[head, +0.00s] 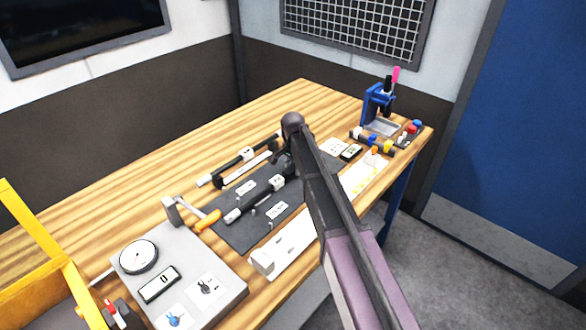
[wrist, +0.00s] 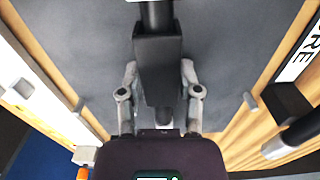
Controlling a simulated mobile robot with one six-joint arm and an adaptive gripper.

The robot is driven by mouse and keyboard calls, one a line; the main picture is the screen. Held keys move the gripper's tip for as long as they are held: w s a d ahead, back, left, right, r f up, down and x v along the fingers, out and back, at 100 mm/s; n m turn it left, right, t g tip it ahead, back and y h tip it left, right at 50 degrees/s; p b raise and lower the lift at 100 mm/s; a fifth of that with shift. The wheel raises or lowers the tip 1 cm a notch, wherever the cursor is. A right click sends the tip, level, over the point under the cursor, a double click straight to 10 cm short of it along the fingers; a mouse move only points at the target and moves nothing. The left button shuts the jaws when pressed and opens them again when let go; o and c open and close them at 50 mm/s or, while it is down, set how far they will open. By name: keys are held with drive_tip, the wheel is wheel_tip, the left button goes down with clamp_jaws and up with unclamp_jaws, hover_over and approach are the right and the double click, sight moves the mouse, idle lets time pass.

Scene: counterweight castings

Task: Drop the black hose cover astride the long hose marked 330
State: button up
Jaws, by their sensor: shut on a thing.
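In the wrist view the black hose cover (wrist: 157,62) is a dark, tapering block between the two grey fingers of my gripper (wrist: 158,78), which is shut on it above the grey mat. A dark round piece (wrist: 157,14) shows beyond the cover's far end; I cannot tell whether they touch. In the head view my arm partly hides the gripper and the cover. A dark hose with grey ends (head: 238,211) lies on the dark mat (head: 232,238). Another black hose (head: 232,166) lies behind the mat. No 330 marking is legible.
A grey plate with a round dial (head: 138,257) stands front left, near an orange-handled tool (head: 208,222) and a yellow frame (head: 72,283). A white block (head: 285,245) lies along the mat's front. A blue press (head: 375,103) stands far right. The table's back left is clear.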

drive_tip(key=shift+f, duration=0.1)
drive_tip(key=o, duration=0.9)
drive_tip(key=shift+r+p, duration=3.55)
drive_tip(key=shift+s, duration=0.1)
drive_tip(key=s+d+n, duration=0.1)
drive_tip(key=s+d, duration=0.2)
drive_tip(key=d, duration=0.1)
drive_tip(key=s+d+n, duration=0.1)
drive_tip(key=s+d, duration=0.3)
drive_tip(key=s+d+n, duration=0.1)
drive_tip(key=s+d, duration=0.3)
drive_tip(key=shift+d, duration=0.1)
drive_tip(key=s+d+n, duration=0.1)
drive_tip(key=s+d, duration=0.2)
drive_tip(key=s, duration=0.2)
drive_tip(key=s+d+n, duration=0.2)
drive_tip(key=s+d, duration=0.2)
drive_tip(key=s, duration=0.1)
drive_tip(key=s+d+n, duration=0.1)
drive_tip(key=s+d, duration=0.2)
drive_tip(key=s, duration=0.2)
drive_tip(key=shift+d+n, duration=0.3)
drive_tip(key=shift+d, duration=0.1)
drive_tip(key=shift+w, duration=0.1)
